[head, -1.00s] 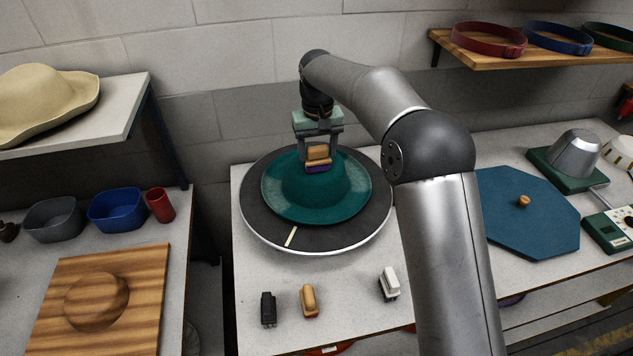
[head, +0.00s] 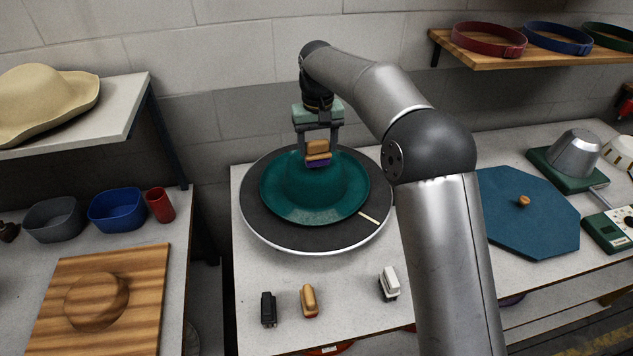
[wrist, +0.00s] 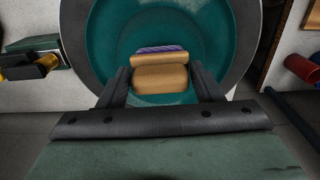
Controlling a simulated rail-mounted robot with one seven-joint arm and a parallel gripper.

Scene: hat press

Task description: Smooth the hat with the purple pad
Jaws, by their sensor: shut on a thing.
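The teal hat (head: 318,205) lies on the dark round turntable (head: 290,239), brim flat and crown up. My gripper (head: 318,150) is shut on the wooden handle of the purple pad (head: 319,163). The pad is at the far upper part of the hat's crown; whether it touches the felt I cannot tell. In the wrist view the handle (wrist: 160,78) sits between the fingers, with a purple edge (wrist: 160,49) beyond it and the teal hat (wrist: 110,45) behind. Part of the crown is hidden by the pad and gripper.
Black (head: 268,309), tan (head: 310,301) and white (head: 389,284) handled tools lie at the table's front. A blue octagonal board (head: 520,215) lies to the right. A wooden block board (head: 105,300) and bowls stand left. A straw-coloured hat (head: 45,100) sits on the left shelf.

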